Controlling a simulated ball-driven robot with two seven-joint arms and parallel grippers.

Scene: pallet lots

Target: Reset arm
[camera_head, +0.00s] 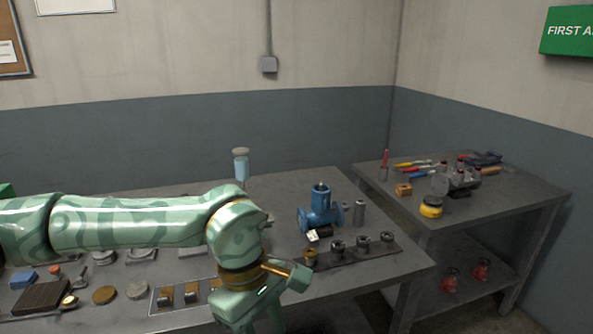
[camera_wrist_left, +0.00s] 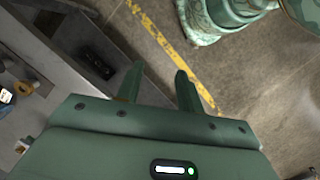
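My left arm comes in from the left across the bench in the head view, and its wrist bends down near the front edge. My left gripper (camera_wrist_left: 158,80) shows two separated fingers with nothing between them, so it is open and empty. In the wrist view it points down over the floor beside the bench edge. In the head view the fingers are cut off by the bottom of the picture. My right gripper is in neither view.
The long grey bench (camera_head: 290,190) holds a blue valve (camera_head: 320,210), a rack of several fittings (camera_head: 350,252), a clear bottle (camera_head: 241,167) and loose parts at left. A second bench (camera_head: 480,205) at right holds tools. Bare floor (camera_wrist_left: 245,80) lies beside the bench.

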